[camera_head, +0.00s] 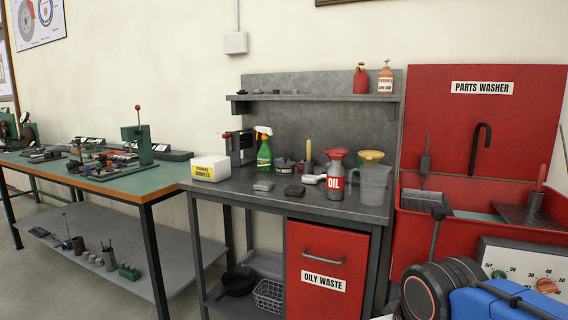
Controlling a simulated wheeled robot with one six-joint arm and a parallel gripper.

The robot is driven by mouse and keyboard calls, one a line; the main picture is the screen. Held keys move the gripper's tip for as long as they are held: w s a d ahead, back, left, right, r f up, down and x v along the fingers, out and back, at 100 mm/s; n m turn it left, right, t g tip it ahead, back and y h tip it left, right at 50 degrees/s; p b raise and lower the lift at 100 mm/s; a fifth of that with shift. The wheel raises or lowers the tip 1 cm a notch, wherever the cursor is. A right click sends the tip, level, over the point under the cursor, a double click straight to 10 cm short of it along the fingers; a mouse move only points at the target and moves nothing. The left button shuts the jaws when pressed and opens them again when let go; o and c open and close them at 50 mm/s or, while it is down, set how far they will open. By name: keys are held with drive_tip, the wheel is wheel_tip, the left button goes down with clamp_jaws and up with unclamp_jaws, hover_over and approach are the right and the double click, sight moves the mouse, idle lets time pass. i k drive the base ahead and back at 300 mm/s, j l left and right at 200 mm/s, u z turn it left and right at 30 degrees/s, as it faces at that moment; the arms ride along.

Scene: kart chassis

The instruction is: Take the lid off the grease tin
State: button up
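The likely grease tin (284,164) is a small, dark, round tin with a yellowish label. It stands on the grey workbench (262,198), toward the back, just right of the green spray bottle (264,152). Its top looks covered by a dark lid, but it is too small to see the lid's edge clearly. My gripper is not in view, so I cannot see whether it is open or shut.
A wooden-handled tool (308,152) stands close right of the tin. A dark block (295,190) and a grey block (263,186) lie in front. A red-topped oil can (336,174), a grey jug (372,186) and a white box (210,168) share the bench.

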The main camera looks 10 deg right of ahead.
sight(285, 163)
drive_tip(key=i+j+z, duration=0.1)
drive_tip(key=i+j, duration=0.35)
drive_tip(key=j, duration=0.2)
drive_tip(key=i+j+z, duration=0.25)
drive_tip(key=i+j, duration=0.2)
drive_tip(key=j, duration=0.25)
drive_tip(key=i+j+z, duration=0.1)
drive_tip(key=j, duration=0.3)
drive_tip(key=i, duration=0.1)
